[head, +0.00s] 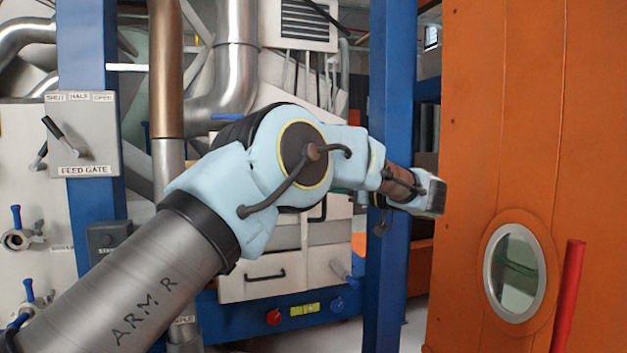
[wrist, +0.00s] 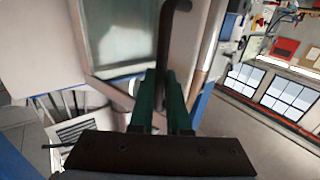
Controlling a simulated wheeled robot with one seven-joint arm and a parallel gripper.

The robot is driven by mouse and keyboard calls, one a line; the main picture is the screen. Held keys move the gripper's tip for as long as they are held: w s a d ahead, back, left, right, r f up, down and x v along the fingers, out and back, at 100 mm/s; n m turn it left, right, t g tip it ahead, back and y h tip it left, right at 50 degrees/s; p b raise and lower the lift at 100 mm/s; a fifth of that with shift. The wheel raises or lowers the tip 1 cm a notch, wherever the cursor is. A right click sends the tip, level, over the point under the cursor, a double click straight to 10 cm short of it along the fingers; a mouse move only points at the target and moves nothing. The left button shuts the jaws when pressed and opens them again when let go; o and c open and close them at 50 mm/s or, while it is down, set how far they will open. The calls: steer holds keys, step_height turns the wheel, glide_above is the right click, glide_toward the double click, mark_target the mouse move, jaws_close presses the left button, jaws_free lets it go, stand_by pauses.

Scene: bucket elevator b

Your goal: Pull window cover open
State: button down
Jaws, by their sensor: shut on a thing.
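In the wrist view my gripper (wrist: 161,85) has its green fingers closed around the lower part of a dark, bent bar handle (wrist: 165,40). The handle stands in front of a pale-framed glass pane (wrist: 122,40), which looks like the window cover. The pane looks greenish grey and fills the upper middle of the view. Whether it is open or closed I cannot tell. In the head view my arm reaches to the right and hides the handle and pane; the fingers cannot be made out there.
An orange panel (head: 475,110) with a round window (head: 515,272) and a red bar (head: 567,295) stands close on the right. A blue post (head: 390,130) rises behind my wrist. A feed gate panel (head: 75,135) is at left. Floor shows at right in the wrist view.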

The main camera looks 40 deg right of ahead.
steer(key=shift+s+d+r+n+y+p, duration=0.1)
steer(key=shift+s+d+n+y+p, duration=0.35)
steer(key=shift+d+y, duration=0.25)
steer(key=shift+d, duration=0.1)
steer(key=c, duration=0.9)
jaws_free()
steer(key=shift+b+v, duration=1.2)
steer(key=shift+v, duration=4.15)
steer(key=shift+r, duration=0.1)
steer(key=shift+c, duration=0.2)
